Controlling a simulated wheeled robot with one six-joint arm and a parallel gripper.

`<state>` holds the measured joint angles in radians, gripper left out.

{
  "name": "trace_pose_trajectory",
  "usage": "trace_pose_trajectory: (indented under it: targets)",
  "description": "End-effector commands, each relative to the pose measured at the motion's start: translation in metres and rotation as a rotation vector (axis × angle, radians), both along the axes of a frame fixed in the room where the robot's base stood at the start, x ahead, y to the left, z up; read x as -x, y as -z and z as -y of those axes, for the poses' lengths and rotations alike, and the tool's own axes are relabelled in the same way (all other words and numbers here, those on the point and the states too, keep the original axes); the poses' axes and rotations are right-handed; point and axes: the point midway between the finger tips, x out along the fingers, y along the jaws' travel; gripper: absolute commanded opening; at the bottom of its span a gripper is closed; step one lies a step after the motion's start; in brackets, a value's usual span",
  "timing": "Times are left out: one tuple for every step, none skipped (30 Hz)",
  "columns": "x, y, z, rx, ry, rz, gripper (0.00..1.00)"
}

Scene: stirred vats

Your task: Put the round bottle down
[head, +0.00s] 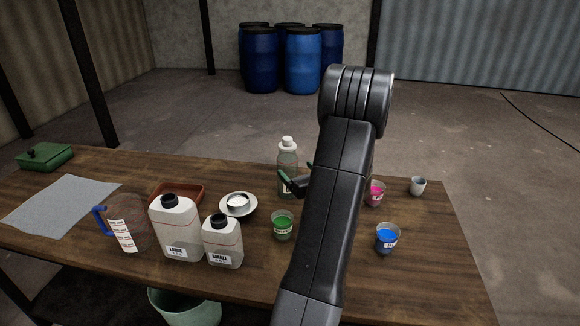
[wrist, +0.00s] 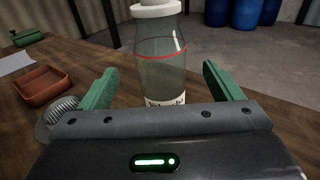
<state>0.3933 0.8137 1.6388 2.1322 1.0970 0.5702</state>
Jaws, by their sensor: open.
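The round bottle (head: 287,160) is clear glass with a white cap and stands upright on the wooden table, behind the green cup. In the wrist view the bottle (wrist: 161,60) shows a red line around it and a label partly hidden by my gripper's body. My gripper (wrist: 158,85) is open, with one green finger on each side of the bottle's picture and visible gaps between. In the head view my gripper (head: 297,180) is close to the bottle's lower part, mostly hidden behind my arm. I cannot tell whether the bottle's base is between the fingers or just beyond them.

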Motion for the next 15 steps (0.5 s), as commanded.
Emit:
trace_pose_trajectory:
  targets:
    - [0.008,0.000,0.005,0.000,0.003,0.001,0.86]
    - [0.012,-0.001,0.007,0.000,0.003,0.001,0.86]
    - [0.016,-0.001,0.009,0.001,0.002,0.001,0.86]
    - [0.019,-0.001,0.010,0.001,0.001,0.000,0.86]
    - [0.022,-0.001,0.011,0.000,0.001,0.000,0.86]
    - [0.024,-0.001,0.012,0.000,0.001,0.000,0.86]
    - [0.026,-0.001,0.013,0.000,0.001,0.001,0.86]
    - [0.027,-0.002,0.014,0.000,0.001,0.001,0.86]
    - [0.028,-0.002,0.014,0.000,0.000,0.001,0.86]
    - [0.028,-0.002,0.014,0.000,0.000,0.002,0.86]
    - [0.028,-0.002,0.014,0.000,0.000,0.002,0.86]
    - [0.028,-0.002,0.014,0.000,0.000,0.001,0.86]
    - [0.028,-0.002,0.014,0.000,0.000,0.001,0.86]
    - [0.028,-0.002,0.014,0.000,0.000,0.001,0.86]
    - [0.028,-0.002,0.014,0.000,0.000,0.001,0.86]
